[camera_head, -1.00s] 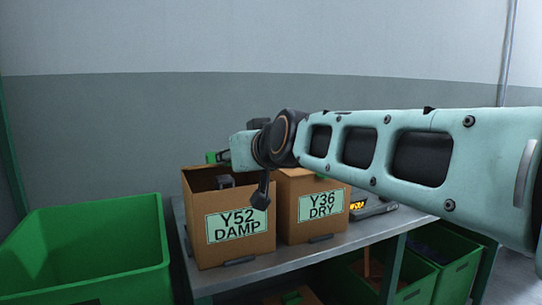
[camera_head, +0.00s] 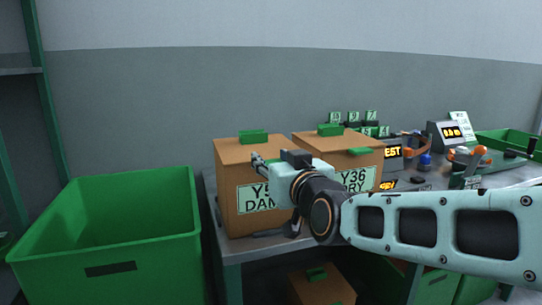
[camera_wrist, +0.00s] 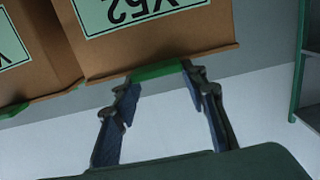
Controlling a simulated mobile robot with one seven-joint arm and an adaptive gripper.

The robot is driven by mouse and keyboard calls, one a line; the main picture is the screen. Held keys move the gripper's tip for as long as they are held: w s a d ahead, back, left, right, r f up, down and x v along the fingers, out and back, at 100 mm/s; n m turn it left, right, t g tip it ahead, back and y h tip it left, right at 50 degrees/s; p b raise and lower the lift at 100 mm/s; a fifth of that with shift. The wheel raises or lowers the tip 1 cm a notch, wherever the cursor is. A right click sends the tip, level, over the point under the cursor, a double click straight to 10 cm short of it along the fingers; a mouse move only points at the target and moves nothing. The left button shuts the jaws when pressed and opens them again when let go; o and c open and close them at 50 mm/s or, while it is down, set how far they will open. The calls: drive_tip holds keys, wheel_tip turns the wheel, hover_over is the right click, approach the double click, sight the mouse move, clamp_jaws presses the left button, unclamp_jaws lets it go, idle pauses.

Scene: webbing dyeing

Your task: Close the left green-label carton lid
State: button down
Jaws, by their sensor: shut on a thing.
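The left carton (camera_head: 229,200), labelled Y52 DAMP in green, stands at the table's left end. Its brown lid (camera_head: 232,153) lies over the top and looks level, with a green block (camera_head: 253,136) at the back. My gripper (camera_head: 259,160) is at the front edge of this lid. In the wrist view my gripper (camera_wrist: 160,78) has its fingers on both sides of the green front tab (camera_wrist: 157,70), shut on it. The carton (camera_wrist: 190,42) shows upside down there. My gripper and wrist hide part of the label in the head view.
The Y36 DRY carton (camera_head: 345,165) stands close on the right, its lid on. A large green bin (camera_head: 110,245) is at the left. Displays and tools crowd the table's right. Another carton (camera_head: 325,288) sits below the table.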

drive_tip(key=shift+s+f, duration=0.1)
drive_tip(key=shift+f, duration=1.2)
drive_tip(key=c, duration=1.5)
unclamp_jaws()
drive_tip(key=shift+o, duration=1.2)
drive_tip(key=shift+w+f, duration=0.1)
drive_tip(key=shift+w, duration=0.15)
drive_tip(key=shift+o, duration=0.5)
drive_tip(key=shift+s+r+g, duration=0.1)
drive_tip(key=shift+r+g, duration=0.2)
drive_tip(key=v, duration=0.7)
drive_tip(key=shift+s, duration=0.3)
drive_tip(key=shift+f, duration=0.15)
